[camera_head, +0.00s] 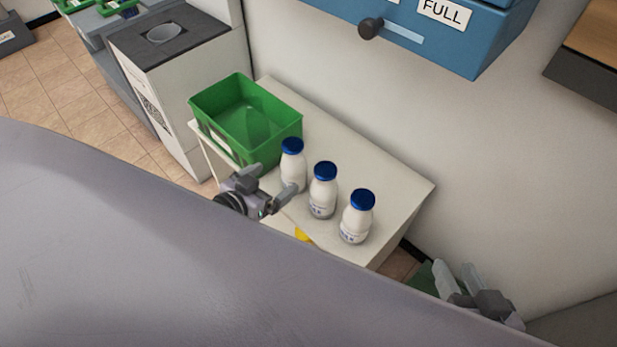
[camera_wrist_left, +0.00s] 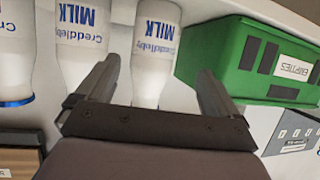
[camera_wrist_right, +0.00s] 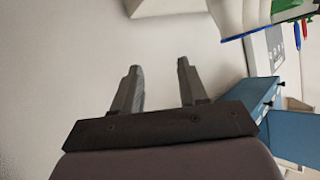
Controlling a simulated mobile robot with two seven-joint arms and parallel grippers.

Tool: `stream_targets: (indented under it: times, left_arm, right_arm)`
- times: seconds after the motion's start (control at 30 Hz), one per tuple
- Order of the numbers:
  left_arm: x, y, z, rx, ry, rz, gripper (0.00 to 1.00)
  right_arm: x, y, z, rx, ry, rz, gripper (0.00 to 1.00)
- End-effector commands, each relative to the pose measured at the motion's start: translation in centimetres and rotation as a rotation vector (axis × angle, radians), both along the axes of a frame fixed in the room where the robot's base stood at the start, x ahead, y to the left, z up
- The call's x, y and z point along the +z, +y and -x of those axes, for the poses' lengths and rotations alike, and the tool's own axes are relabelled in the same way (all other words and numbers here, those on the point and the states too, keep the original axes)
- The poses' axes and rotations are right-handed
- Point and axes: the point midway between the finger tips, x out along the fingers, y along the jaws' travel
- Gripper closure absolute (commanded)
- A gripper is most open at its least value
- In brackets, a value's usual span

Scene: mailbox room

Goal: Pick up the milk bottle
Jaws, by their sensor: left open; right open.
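Three white milk bottles with blue caps stand upright in a row on a pale table (camera_head: 400,185): the one nearest the crate (camera_head: 293,172), the middle one (camera_head: 322,192) and the front one (camera_head: 356,220). My left gripper (camera_head: 270,182) is open at the table's near edge, beside the bottle nearest the crate. In the left wrist view, turned upside down, that bottle (camera_wrist_left: 155,55) shows in line with the gap between the open fingers (camera_wrist_left: 155,88). I cannot tell whether they touch it. My right gripper (camera_head: 468,284) is open and empty, low at the right, off the table.
A green crate (camera_head: 222,103) stands on the table behind the bottles, to the left. A blue box marked FULL (camera_head: 480,40) is on the wall above. A white cabinet with a dark top (camera_head: 190,60) stands at the back left. Free table surface lies right of the bottles.

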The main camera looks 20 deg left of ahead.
Motion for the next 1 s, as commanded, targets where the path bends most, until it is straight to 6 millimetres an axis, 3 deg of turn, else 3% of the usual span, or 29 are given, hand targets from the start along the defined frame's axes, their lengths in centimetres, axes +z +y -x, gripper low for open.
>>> stream_targets:
  times: [0.43,0.8,1.0]
  left_arm:
    - [-1.2,-0.5,-2.5,0.000,-0.006,0.001,0.05]
    - [-2.3,-1.9,-6.3,-0.001,-0.005,0.001,0.05]
    - [-2.4,-2.0,-6.8,-0.002,-0.003,0.001,0.05]
  right_arm:
    - [-0.6,1.0,-0.3,0.017,-0.001,-0.059,0.57]
    - [-1.0,2.6,-0.7,0.048,0.003,-0.159,0.57]
    - [-0.9,2.8,-0.7,0.053,0.004,-0.172,0.57]
